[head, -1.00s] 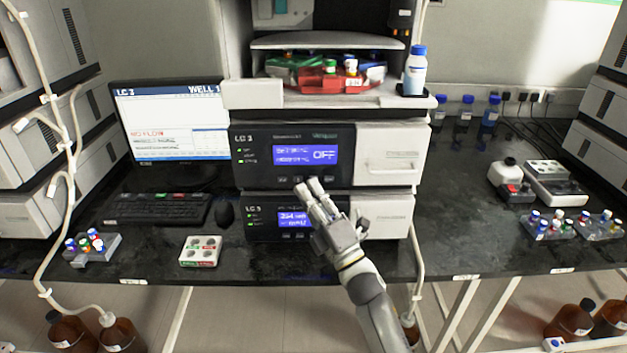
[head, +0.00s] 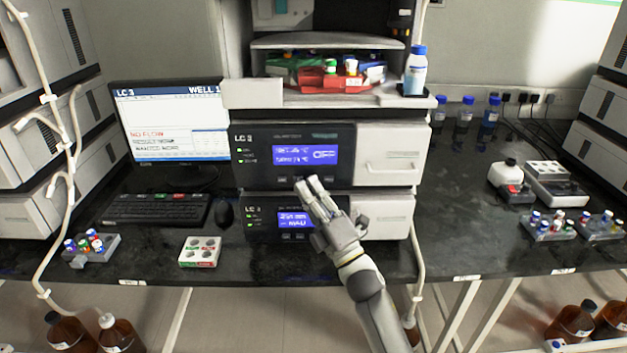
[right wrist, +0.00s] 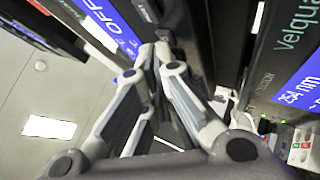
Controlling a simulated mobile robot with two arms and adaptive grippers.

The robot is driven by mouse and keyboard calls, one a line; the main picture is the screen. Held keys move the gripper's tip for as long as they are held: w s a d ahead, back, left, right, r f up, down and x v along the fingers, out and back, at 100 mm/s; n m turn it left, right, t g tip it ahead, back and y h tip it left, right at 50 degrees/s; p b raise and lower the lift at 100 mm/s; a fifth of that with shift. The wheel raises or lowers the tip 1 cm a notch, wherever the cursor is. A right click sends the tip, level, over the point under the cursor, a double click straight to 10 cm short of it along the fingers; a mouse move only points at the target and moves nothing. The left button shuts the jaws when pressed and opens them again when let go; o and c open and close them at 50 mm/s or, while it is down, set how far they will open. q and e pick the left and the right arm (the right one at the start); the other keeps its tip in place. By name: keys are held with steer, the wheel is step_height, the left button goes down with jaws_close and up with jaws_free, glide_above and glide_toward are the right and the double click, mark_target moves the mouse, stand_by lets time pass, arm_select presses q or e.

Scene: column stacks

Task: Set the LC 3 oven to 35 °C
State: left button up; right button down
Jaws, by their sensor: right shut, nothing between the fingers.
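The LC 3 oven is the upper dark-fronted module (head: 262,160) of the stack. Its blue display (head: 305,155) has blurred small text; OFF reads clearly in the right wrist view on its display (right wrist: 108,22). A row of small buttons (head: 283,180) sits under the display, partly hidden by my fingers. My right gripper (head: 306,186) is shut and empty, its fingertips at this button row. Its fingertips also show in the right wrist view (right wrist: 152,54), close to the panel; I cannot tell whether they touch a button. My left gripper is not in view.
A lower LC 3 module (head: 262,228) with its own blue display sits directly beneath. A monitor (head: 170,120) and keyboard (head: 157,209) stand left. A vial rack (head: 92,249) and small tray (head: 200,252) lie near the bench's front edge. The bench right of the stack is partly clear.

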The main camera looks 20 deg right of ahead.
steer(key=shift+s, duration=0.15)
steer(key=shift+s+a, duration=0.2)
steer(key=shift+s, duration=0.5)
steer(key=s+p, duration=0.1)
steer(key=s, duration=0.1)
steer(key=s+a, duration=0.1)
steer(key=s, duration=0.1)
steer(key=shift+s+a+p, duration=0.2)
steer(key=shift+s+p, duration=0.2)
stand_by(0.3)
